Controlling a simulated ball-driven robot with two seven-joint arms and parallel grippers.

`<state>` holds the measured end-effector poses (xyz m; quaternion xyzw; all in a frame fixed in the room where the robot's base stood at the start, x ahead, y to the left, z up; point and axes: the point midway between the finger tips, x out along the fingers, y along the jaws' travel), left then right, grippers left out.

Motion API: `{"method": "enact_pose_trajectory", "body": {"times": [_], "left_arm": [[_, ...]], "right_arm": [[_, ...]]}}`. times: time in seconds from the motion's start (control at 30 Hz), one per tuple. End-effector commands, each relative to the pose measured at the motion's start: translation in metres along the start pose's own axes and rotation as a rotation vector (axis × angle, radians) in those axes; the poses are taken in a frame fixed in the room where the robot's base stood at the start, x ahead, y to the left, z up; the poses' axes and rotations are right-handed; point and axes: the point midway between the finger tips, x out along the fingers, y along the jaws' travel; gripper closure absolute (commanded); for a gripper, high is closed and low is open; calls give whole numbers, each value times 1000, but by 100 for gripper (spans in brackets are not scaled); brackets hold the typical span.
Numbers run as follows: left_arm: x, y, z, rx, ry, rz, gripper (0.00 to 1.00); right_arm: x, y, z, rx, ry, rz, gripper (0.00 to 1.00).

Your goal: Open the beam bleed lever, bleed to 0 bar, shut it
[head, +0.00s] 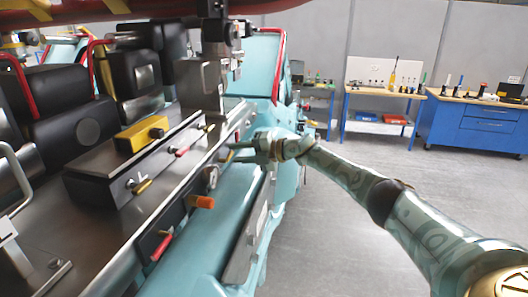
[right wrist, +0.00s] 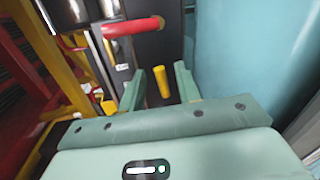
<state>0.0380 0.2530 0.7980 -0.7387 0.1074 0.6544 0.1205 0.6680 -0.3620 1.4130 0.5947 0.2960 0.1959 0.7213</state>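My right gripper (head: 236,152) reaches in from the right to the side of the steel beam (head: 100,235). In the right wrist view its two fingers stand apart, with a yellow cylindrical handle (right wrist: 162,82) showing between them. I cannot tell whether either finger touches it. A red handle (right wrist: 133,26) lies above it in that view. In the head view a small round gauge (head: 212,178) and an orange knob (head: 202,202) sit on the beam's side, nearer than the gripper. The gauge reading is too small to tell. My left gripper is not in view.
A red-handled lever (head: 162,245) is lower on the beam's side. A teal body (head: 185,250) runs below. Workbenches (head: 475,122) stand far back right, with open floor before them.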

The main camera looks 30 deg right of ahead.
Motion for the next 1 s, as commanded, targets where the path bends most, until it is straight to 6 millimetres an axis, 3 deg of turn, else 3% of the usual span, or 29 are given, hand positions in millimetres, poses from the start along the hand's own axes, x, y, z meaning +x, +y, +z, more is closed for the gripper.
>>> {"method": "enact_pose_trajectory", "body": {"times": [0.3, 0.5, 0.7, 1.0], "left_arm": [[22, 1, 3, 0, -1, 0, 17], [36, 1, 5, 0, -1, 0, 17], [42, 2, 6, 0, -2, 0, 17], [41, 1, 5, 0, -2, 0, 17]], "right_arm": [[-83, -6, 1, -2, -3, -5, 67], [-126, -4, 0, 0, -1, -3, 67], [-146, -2, 0, 2, 1, -1, 67], [-149, 0, 1, 1, 0, 0, 64]]}}
